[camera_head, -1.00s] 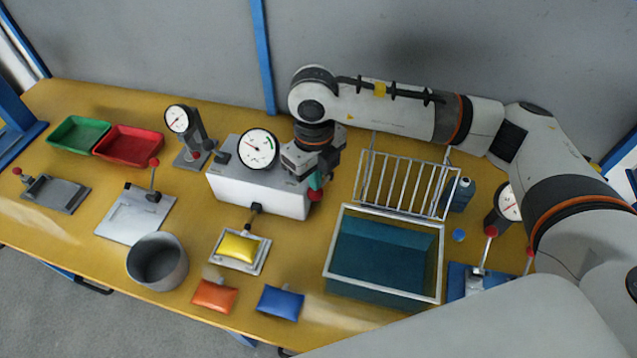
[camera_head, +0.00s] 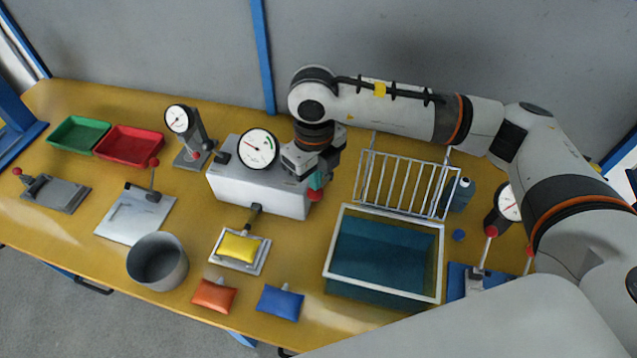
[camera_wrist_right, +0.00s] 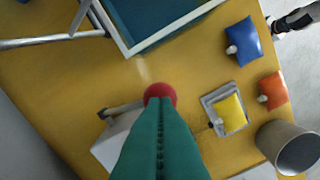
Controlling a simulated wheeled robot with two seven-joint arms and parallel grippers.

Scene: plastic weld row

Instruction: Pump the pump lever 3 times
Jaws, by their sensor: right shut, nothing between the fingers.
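The pump looks like a white box (camera_head: 250,195) with a round dial gauge (camera_head: 258,148) on top, at the middle of the bench. Its lever ends in a red ball knob (camera_head: 315,195) at the box's right side. My right gripper (camera_head: 317,180) points down at the knob, its teal fingers shut with nothing between them. In the right wrist view the fingertips (camera_wrist_right: 158,104) meet the red knob (camera_wrist_right: 161,91), and the lever rod (camera_wrist_right: 122,109) runs left from it. Whether they touch is unclear. A white and dark part at the wrist view's top right may be my left gripper.
A wire rack (camera_head: 405,182) and a teal bin (camera_head: 385,255) stand right of the pump. A yellow pouch on a plate (camera_head: 238,247), an orange pouch (camera_head: 213,295) and a blue pouch (camera_head: 279,302) lie in front. A grey pot (camera_head: 157,262) stands front left.

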